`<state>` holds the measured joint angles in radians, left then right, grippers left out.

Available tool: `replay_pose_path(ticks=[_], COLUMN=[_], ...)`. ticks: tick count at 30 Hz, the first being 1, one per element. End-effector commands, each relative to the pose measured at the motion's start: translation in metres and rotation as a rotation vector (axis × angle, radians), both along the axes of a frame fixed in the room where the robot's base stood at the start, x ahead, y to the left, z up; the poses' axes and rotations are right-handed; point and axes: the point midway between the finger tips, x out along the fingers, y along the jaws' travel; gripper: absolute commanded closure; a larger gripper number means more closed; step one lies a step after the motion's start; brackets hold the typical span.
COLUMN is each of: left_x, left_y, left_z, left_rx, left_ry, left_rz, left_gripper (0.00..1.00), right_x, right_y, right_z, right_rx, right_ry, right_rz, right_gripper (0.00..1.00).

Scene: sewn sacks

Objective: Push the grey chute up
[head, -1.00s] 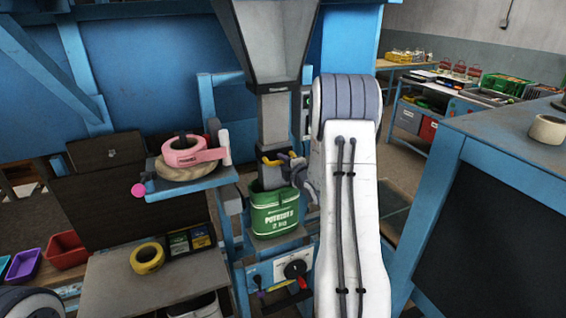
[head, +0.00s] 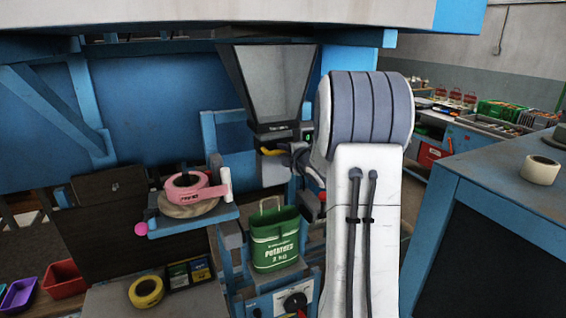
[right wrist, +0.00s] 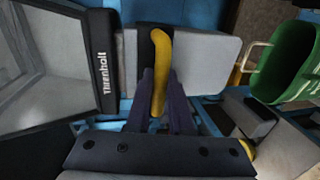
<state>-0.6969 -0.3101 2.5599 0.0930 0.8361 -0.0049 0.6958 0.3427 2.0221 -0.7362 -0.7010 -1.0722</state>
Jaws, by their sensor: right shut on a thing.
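The grey chute (head: 275,172) sits high, close under the grey hopper (head: 277,82). In the right wrist view the chute (right wrist: 208,58) lies beside the hopper's "Threnholl" label. A yellow handle (head: 271,152) is on the chute's upper end. My right gripper (head: 290,152) is shut on this handle; the right wrist view shows its two dark fingers (right wrist: 161,88) on either side of it. The green potato sack (head: 276,246) stands upright below with its mouth open, and the chute's lower end is above and clear of it. My left gripper is out of view.
A blue shelf (head: 225,217) left of the chute carries a pink tape roll (head: 185,192). A yellow tape roll (head: 146,292) lies on the bench below. A control panel with a black knob (head: 295,302) is under the sack. A blue-framed table (head: 470,185) stands at the right.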

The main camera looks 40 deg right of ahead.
Motion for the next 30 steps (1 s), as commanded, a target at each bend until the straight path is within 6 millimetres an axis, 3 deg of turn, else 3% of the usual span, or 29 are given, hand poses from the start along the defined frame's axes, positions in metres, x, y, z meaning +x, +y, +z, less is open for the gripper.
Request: replay_pose_path(ticks=[1, 13, 14, 15, 16, 25, 30], left_x=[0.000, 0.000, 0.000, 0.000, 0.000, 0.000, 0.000], left_y=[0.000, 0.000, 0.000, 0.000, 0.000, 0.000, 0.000], left_z=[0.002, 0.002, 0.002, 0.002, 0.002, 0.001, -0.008], left_rx=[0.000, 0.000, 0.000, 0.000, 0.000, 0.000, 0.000], left_ry=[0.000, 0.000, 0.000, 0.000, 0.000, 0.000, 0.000], left_rz=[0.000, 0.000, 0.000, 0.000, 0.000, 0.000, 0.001], left_gripper=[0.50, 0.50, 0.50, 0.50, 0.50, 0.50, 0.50], right_x=[0.001, 0.001, 0.001, 0.001, 0.001, -0.001, -0.016], right_y=[0.000, -0.001, -0.001, -0.001, -0.001, 0.000, 0.003], right_z=[0.008, 0.012, 0.013, 0.013, 0.012, 0.008, 0.009], right_rx=[-0.003, -0.005, -0.005, -0.005, -0.005, -0.002, -0.004], right_ry=[-0.008, -0.014, -0.014, -0.014, -0.013, -0.005, -0.005], right_rz=[0.000, 0.000, 0.000, 0.000, 0.000, 0.000, -0.002], right_gripper=[1.00, 1.00, 0.69, 0.54, 0.50, 0.50, 0.50])
